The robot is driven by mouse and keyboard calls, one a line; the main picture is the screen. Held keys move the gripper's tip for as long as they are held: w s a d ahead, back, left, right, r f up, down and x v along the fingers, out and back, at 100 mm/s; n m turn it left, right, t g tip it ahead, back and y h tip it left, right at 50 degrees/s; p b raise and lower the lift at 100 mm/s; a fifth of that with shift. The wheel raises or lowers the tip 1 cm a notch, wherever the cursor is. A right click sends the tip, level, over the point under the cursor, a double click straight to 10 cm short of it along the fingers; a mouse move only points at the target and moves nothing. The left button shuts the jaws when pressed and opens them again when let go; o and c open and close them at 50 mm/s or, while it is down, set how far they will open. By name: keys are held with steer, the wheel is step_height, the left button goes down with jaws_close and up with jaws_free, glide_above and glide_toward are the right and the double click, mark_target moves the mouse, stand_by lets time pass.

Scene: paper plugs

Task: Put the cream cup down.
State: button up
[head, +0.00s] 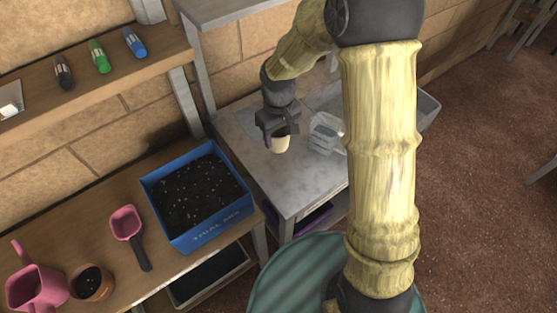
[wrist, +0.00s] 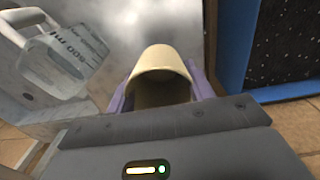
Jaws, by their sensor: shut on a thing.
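The cream cup (head: 281,143) is in my gripper (head: 268,142), above the grey metal table (head: 289,187) in the head view. In the wrist view the cream cup (wrist: 160,72) sits between the two purple fingers of my gripper (wrist: 162,98), which are shut on it from both sides. Its open mouth faces the camera side and part of its inside shows. Its lower part is hidden behind the gripper body. I cannot tell whether the cup touches the table.
A clear measuring jug (head: 326,133) stands close right of the cup. A blue soil tray (head: 211,235) is on the wooden bench to the left, with a pink scoop (head: 126,224), a pink watering can (head: 36,287) and a brown pot (head: 92,283). The table's front is clear.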

steer(key=shift+s+f, duration=0.1)
steer(key=shift+f+p, duration=0.3)
steer(key=shift+f, duration=2.75)
steer(key=shift+f, duration=1.9)
steer(key=shift+f, duration=0.1)
steer(key=o, duration=1)
